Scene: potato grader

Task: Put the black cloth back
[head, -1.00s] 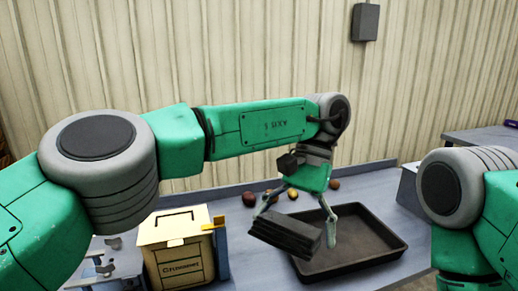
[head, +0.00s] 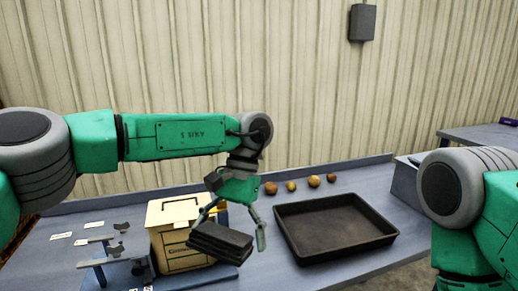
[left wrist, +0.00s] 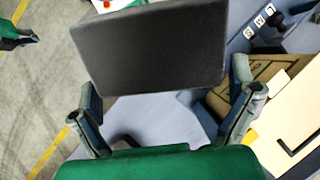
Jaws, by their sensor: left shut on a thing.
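The black cloth (head: 222,246) is a dark folded stack with flat layers. My left gripper (head: 233,228) is shut on it and holds it above the table, just in front of the cream box. In the left wrist view the cloth (left wrist: 150,48) spans the space beyond the two fingers of my left gripper (left wrist: 168,108) and hides part of the table. My right arm stands at the right of the head view, its gripper out of that frame. A green and dark gripper, apparently my right one (left wrist: 20,38), shows small at the wrist view's upper left; its jaws are unclear.
The cream box (head: 170,215) with a lid handle stands behind the cloth. A grey-blue stand with dark hooks (head: 108,258) and several white labels lie left of it. An empty black tray (head: 388,240) is to the right; several potatoes (head: 291,186) lie behind it. The table between is clear.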

